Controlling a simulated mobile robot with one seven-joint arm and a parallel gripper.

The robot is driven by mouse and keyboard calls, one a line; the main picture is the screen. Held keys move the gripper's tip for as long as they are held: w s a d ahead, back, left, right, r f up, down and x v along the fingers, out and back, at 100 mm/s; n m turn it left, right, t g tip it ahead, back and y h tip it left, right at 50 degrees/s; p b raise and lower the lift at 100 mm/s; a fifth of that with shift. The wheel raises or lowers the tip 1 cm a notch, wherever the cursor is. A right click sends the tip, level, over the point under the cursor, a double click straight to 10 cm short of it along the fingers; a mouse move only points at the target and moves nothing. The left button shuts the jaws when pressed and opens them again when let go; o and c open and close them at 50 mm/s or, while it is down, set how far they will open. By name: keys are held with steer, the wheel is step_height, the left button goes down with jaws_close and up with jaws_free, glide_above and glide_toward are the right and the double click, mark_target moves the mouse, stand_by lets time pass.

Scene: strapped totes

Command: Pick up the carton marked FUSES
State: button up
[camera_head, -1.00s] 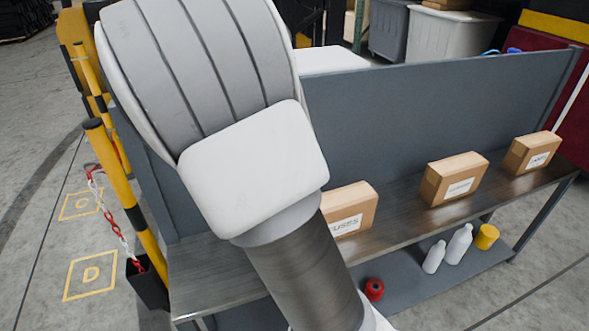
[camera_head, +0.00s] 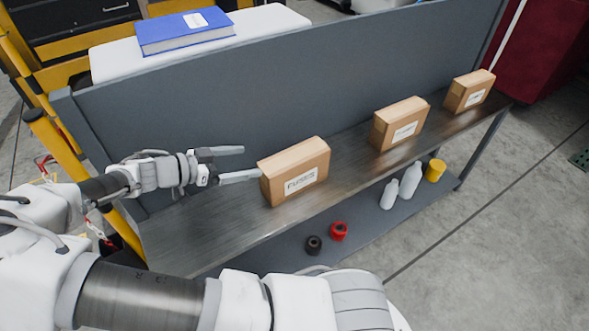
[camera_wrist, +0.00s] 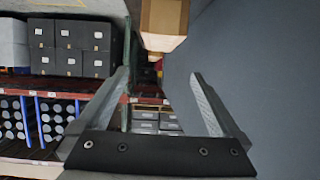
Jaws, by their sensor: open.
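The carton marked FUSES (camera_head: 297,172) stands upright on the dark shelf, nearest of three cartons, its label facing the front. My gripper (camera_head: 252,163) is open and empty, just left of the carton, its fingers pointing right toward it. One fingertip looks very near the carton's left side; I cannot tell if it touches. In the wrist view, the open fingers (camera_wrist: 160,85) show nothing between them but background, and a carton (camera_wrist: 164,20) shows at the top beyond them.
Two more cartons, one mid-shelf (camera_head: 401,125) and one at the far end (camera_head: 468,92), stand right on the shelf (camera_head: 200,230). A grey back panel (camera_head: 290,80) rises behind. White bottles (camera_head: 410,180), a yellow container (camera_head: 435,170) and red (camera_head: 338,231) and dark (camera_head: 314,245) items sit below.

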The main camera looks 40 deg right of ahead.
steer(key=b, duration=0.2)
glide_toward(293, 156)
steer(key=x, duration=0.5)
steer(key=shift+s+d+r, duration=0.1)
steer(key=shift+s+d, duration=0.05)
steer(key=shift+d, duration=0.05)
steer(key=x, duration=0.2)
steer(key=b+x, duration=0.1)
steer(key=x, duration=0.2)
steer(key=shift+f, duration=0.3)
steer(key=shift+r, duration=0.1)
jaws_close()
